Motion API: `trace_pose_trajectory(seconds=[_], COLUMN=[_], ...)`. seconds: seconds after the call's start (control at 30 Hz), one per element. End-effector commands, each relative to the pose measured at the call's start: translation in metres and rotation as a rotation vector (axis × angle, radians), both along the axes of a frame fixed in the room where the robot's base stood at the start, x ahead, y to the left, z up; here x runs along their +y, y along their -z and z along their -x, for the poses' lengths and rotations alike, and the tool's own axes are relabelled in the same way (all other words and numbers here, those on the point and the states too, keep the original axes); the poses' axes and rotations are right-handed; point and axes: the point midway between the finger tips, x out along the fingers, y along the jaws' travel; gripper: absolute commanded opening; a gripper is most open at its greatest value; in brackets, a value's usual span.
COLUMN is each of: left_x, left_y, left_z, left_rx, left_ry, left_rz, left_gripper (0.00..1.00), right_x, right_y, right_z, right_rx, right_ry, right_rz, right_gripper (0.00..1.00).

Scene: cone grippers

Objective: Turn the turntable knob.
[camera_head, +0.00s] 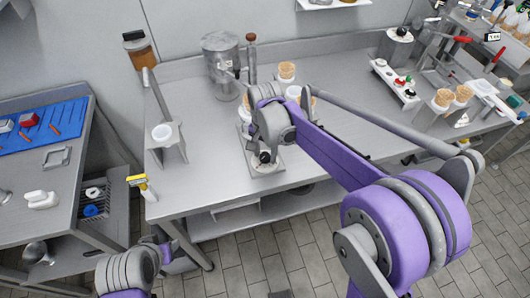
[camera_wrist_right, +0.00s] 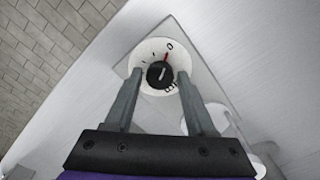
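The turntable knob (camera_wrist_right: 160,75) is black and round. It sits on a white dial (camera_wrist_right: 163,56) with dark marks and a red line, on a light grey base plate (camera_wrist_right: 213,82). In the head view the base plate (camera_head: 272,167) lies on the bench, mostly hidden under my right wrist. My right gripper (camera_wrist_right: 160,75) is over the dial, with one finger on each side of the knob. A small gap seems to show beside the knob, so the fingers look open. My left gripper (camera_head: 168,253) shows only in part at the lower left, away from the bench top; its fingers cannot be made out.
Cups with tan contents, such as this cup (camera_head: 287,71), stand behind my right wrist. A white rack (camera_head: 394,82) is at right. The bench's front left (camera_head: 205,185) is clear.

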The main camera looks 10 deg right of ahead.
Motion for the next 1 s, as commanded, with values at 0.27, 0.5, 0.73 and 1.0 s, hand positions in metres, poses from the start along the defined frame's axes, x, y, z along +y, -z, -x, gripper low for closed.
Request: trace_pose_trajectory(seconds=[0.27,0.5,0.73,1.0], left_x=[0.0,0.0,0.0,0.0], left_y=[0.0,0.0001,0.0019,0.0063], left_z=[0.0,0.0,0.0006,0.0018], left_rx=[0.0,0.0,0.001,0.003], left_ry=[0.0,0.0,0.0,0.0], left_rz=[0.0,0.0,0.0,0.0], left_gripper=[0.5,0.5,0.5,0.5], right_x=[0.0001,0.0001,0.0001,0.0001], right_y=[-0.0002,-0.0002,0.0001,0.0003], right_z=[0.0001,0.0001,0.0002,0.0004], right_rx=[0.0,0.0,0.0,0.0], right_ry=[0.0,-0.005,-0.068,-0.261], right_rz=[0.0,0.0,0.0,0.0], right_gripper=[0.03,0.0,0.0,0.0])
